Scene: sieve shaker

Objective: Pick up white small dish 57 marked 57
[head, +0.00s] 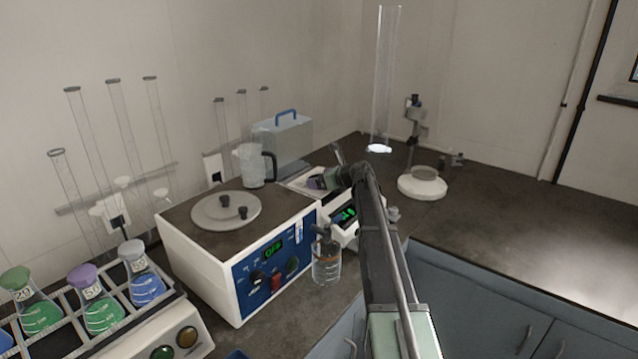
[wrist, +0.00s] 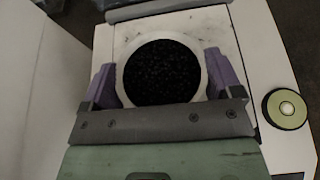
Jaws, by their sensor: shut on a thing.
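The white small dish (wrist: 161,36) is round and filled with black granules. In the wrist view it is over the pale square pan (wrist: 128,32) of a balance. I cannot tell whether it touches the pan. No number 57 is readable on it. The purple fingers of my gripper (wrist: 164,82) are shut on the dish, one on each side. In the head view my gripper (head: 322,180) is low over the balance (head: 347,232), and the dish is not clearly visible there.
A sieve shaker box with a blue panel (head: 262,279) stands left of the balance. A stand with a white round base (head: 423,187) is to the right. The right bench is clear.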

